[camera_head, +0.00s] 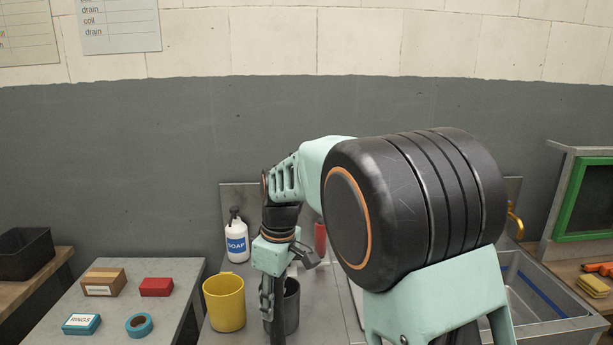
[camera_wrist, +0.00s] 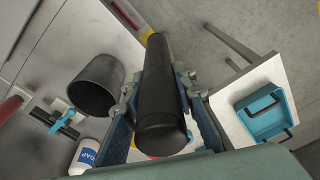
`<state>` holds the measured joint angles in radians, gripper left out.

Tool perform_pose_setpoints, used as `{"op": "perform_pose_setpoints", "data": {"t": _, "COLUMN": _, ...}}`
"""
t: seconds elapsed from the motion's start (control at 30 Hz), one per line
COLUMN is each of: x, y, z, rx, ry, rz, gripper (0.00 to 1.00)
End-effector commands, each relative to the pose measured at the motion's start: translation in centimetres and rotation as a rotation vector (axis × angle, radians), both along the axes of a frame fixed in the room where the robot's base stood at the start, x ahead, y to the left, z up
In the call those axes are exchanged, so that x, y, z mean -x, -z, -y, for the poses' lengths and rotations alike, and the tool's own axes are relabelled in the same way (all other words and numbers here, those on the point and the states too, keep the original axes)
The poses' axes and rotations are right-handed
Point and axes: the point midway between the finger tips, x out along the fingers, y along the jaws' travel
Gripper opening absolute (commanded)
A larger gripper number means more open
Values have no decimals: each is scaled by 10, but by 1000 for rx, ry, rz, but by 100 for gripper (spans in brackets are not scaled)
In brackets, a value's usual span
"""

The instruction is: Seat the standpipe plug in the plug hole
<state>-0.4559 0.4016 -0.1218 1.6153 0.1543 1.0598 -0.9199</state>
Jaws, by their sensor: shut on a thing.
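The standpipe plug, a long dark cylinder (camera_wrist: 160,95), is held between the fingers of my gripper (camera_wrist: 158,88) in the wrist view. In the head view my gripper (camera_head: 268,297) points down over the counter, and the lower part of the dark cylinder (camera_head: 278,338) shows below it. The metal sink (camera_head: 545,325) is at the right, partly hidden behind my arm. My gripper is well to the left of the sink's visible part. The plug hole is not visible in either view.
A yellow cup (camera_head: 224,303) and a dark grey cup (camera_head: 291,308) stand close on either side of my gripper. A soap bottle (camera_head: 236,240) stands behind. A side table (camera_head: 187,285) with small boxes and tape is at left. A brass tap (camera_head: 515,222) rises by the sink.

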Motion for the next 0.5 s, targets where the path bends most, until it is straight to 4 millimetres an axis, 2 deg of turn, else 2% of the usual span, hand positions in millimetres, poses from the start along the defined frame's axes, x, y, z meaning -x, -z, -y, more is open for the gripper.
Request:
{"op": "perform_pose_setpoints", "data": {"t": 0.17, "x": 2, "y": 34, "z": 50, "rx": 5, "ry": 272, "rz": -6, "gripper": 0}}
{"op": "perform_pose_setpoints", "data": {"t": 0.23, "x": 6, "y": 50, "z": 77, "rx": 7, "ry": 416, "rz": -8, "gripper": 0}}
{"op": "perform_pose_setpoints", "data": {"t": 0.4, "x": 24, "y": 89, "z": 142, "rx": 7, "ry": 786, "rz": -4, "gripper": 0}}
{"op": "perform_pose_setpoints", "data": {"t": 0.5, "x": 38, "y": 106, "z": 171, "rx": 6, "ry": 962, "rz": 0, "gripper": 0}}
